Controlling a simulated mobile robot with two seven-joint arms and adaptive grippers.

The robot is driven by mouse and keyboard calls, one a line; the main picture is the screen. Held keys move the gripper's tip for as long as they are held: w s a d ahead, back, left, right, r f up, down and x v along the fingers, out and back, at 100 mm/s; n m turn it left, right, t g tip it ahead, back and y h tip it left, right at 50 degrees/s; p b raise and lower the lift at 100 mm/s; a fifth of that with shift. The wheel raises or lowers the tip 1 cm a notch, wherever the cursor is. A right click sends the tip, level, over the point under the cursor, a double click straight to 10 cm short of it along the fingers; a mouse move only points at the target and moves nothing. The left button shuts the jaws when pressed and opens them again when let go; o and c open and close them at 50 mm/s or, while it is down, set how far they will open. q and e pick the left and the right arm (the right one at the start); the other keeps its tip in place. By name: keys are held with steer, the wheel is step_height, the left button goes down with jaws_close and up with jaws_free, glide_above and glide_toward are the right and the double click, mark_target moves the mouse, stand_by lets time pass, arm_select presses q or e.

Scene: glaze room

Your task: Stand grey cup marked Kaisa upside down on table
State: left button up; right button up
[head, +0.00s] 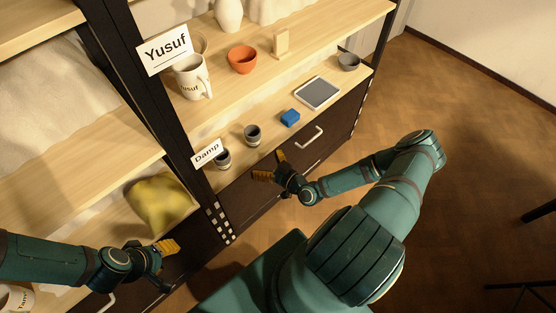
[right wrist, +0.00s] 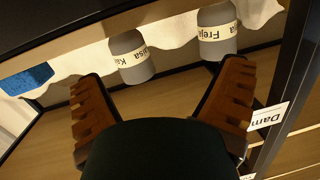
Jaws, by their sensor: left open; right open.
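The grey cup marked Kaisa (head: 252,136) stands upright on the lower shelf board, its opening facing up. In the right wrist view, which is turned over, the Kaisa cup (right wrist: 130,58) shows its pale name band between the finger lines. A second grey cup, marked Freja (right wrist: 217,34), stands beside it, next to the Damp sign (head: 207,152). My right gripper (head: 272,166) is open and empty in front of the shelf, apart from both cups. My left gripper (head: 165,247) is open and empty at the lower left. I cannot make out a table for certain.
A blue block (head: 290,118), a grey tablet-like panel (head: 317,93) and a grey bowl (head: 348,62) share the board. Above are a Yusuf mug (head: 191,78) and an orange bowl (head: 242,59). A dark post (head: 150,90) stands left of the cups. Floor at right is open.

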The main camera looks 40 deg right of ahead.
mark_target(258, 138)
steer(key=s+d+t+h, duration=0.1)
steer(key=d+t+h, duration=0.1)
steer(key=d, duration=0.2)
steer(key=shift+w+a, duration=0.15)
steer(key=shift+w, duration=1.8)
steer(key=shift+w+a, duration=0.15)
steer(key=shift+w, duration=1.85)
steer(key=shift+w+a, duration=0.15)
steer(key=shift+w, duration=1.8)
steer(key=c, duration=1.2)
steer(key=shift+r+p, duration=0.9)
steer(key=shift+r, duration=0.4)
steer(key=shift+s+d+p, duration=0.2)
steer(key=shift+s, duration=2.15)
steer(key=shift+s+d+p, duration=0.15)
steer(key=shift+s, duration=2.15)
steer(key=shift+s+d+p, duration=0.2)
steer(key=shift+s, duration=2.15)
